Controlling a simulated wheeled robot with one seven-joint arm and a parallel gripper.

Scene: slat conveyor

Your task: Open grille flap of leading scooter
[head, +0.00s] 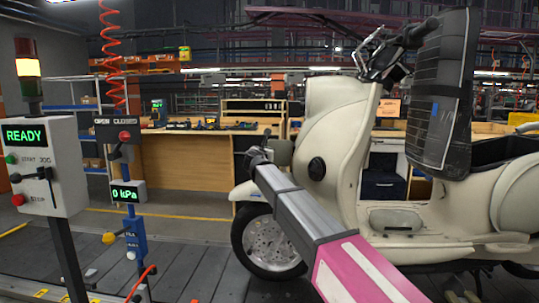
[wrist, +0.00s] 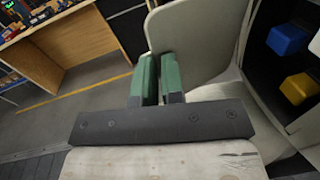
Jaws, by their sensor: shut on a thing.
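The leading scooter (head: 335,150) is cream, upright and side-on in the head view, with its front wheel (head: 268,243) to the left. My gripper (head: 279,152) is at the scooter's front, above that wheel. In the wrist view its two green fingers (wrist: 158,78) are close together on the lower edge of a cream panel with rounded corners (wrist: 192,35), which looks like the grille flap. The fingers hide the gripped edge. I cannot tell how far the flap stands open. A round black piece (head: 317,168) is on the front bodywork.
A control box reading READY (head: 42,165) and a post with a 0 kPa display (head: 127,192) stand at left. A wooden bench (head: 185,165) is behind. Blue (wrist: 288,39) and yellow (wrist: 299,88) pieces show right in the wrist view. The slat floor (head: 190,265) left of the wheel is clear.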

